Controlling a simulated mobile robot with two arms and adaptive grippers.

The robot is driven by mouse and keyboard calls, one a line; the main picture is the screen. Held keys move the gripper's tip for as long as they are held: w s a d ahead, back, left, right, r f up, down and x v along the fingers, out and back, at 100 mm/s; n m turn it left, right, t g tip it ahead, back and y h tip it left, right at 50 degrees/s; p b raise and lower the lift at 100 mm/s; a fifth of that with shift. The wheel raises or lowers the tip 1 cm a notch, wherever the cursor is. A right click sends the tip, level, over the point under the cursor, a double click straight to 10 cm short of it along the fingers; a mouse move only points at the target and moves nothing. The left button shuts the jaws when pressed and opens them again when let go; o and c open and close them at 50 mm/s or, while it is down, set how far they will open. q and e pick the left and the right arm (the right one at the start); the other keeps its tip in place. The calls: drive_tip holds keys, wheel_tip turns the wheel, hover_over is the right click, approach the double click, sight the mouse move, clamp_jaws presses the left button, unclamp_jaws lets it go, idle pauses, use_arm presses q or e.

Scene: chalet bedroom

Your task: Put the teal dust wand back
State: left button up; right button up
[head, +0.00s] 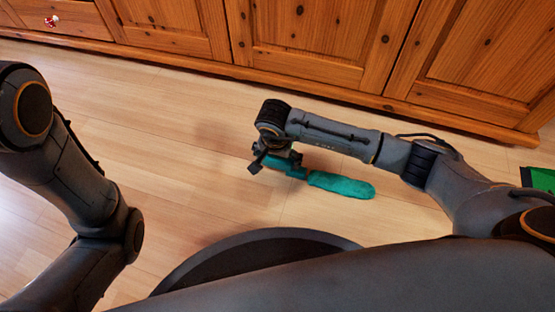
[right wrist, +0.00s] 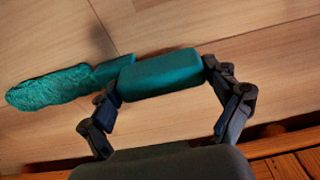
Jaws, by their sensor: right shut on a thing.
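The teal dust wand (head: 342,185) shows in the head view just right of centre, over the wooden floor. It has a fluffy head and a smooth block-shaped handle. My right gripper (head: 272,163) is shut on the handle. In the right wrist view the handle (right wrist: 160,75) lies between the two fingers of my right gripper (right wrist: 162,80), and the fluffy head points left. I cannot tell whether the wand touches the floor. My left arm comes in at the left of the head view, but its gripper is out of the picture.
Wooden cabinets (head: 310,45) run along the top of the head view. A green object (head: 541,179) is at the right edge, partly cut off. A small red and white thing (head: 51,21) shows at the top left. The light wooden floor (head: 150,110) between is clear.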

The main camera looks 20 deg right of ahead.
drive_tip(key=shift+f, duration=0.15)
drive_tip(key=o, duration=1)
drive_tip(key=shift+o, duration=0.2)
wheel_tip(320, 180, up, 12)
drive_tip(key=s+p, duration=0.1)
drive_tip(key=p, duration=0.8)
drive_tip(key=shift+s+a, duration=0.4)
